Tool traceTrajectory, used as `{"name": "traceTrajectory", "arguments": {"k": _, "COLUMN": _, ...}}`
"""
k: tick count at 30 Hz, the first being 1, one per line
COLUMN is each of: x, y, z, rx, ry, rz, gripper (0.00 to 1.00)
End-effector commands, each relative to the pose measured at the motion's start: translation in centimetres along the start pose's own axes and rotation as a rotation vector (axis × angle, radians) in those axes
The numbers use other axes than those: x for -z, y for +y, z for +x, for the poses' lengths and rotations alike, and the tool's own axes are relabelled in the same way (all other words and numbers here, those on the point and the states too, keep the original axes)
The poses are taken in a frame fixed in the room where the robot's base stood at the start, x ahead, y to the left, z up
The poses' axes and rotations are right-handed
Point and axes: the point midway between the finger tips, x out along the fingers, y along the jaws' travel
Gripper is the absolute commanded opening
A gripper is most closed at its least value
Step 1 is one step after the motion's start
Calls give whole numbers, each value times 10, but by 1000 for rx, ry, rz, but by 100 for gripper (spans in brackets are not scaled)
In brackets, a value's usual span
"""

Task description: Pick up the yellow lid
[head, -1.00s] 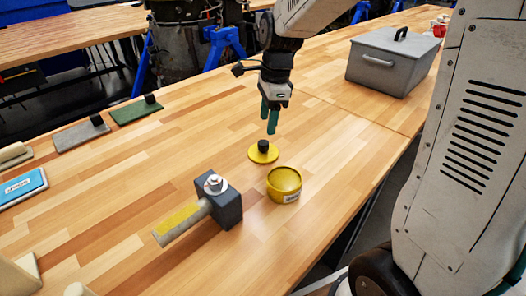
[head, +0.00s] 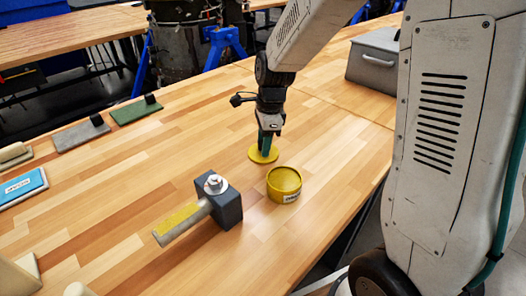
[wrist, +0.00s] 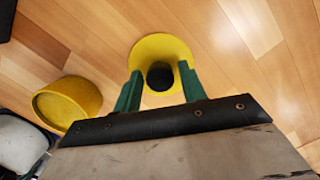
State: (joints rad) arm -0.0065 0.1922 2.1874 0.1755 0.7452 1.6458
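The yellow lid (head: 256,157) lies flat on the wooden table in the head view, just behind the yellow tin. In the wrist view the yellow lid (wrist: 160,46) is a disc with a dark knob (wrist: 160,75) at its middle. My gripper (head: 265,148) is lowered over the lid. In the wrist view my gripper (wrist: 158,84) has its two green fingers apart, one on each side of the knob, with gaps showing. The knob is hidden behind the fingers in the head view.
The open yellow tin (head: 284,186) stands close in front of the lid, and also shows at left in the wrist view (wrist: 68,101). A hammer (head: 225,201) lies nearby. A grey box (head: 372,67) stands at the back right. The table behind the lid is clear.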

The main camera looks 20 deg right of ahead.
Motion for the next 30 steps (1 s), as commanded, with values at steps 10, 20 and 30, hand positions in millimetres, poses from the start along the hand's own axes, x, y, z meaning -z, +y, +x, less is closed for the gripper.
{"name": "traceTrajectory", "arguments": {"k": 10, "x": 0, "y": 0, "z": 0, "rx": 0, "ry": 0, "rz": 0, "gripper": 0}}
{"name": "traceTrajectory", "arguments": {"k": 20, "x": -5, "y": -1, "z": -38, "rx": 6, "ry": -1, "rz": -1, "gripper": 0}}
{"name": "traceTrajectory", "arguments": {"k": 30, "x": -11, "y": -1, "z": -94, "rx": 2, "ry": 0, "rz": 0, "gripper": 0}}
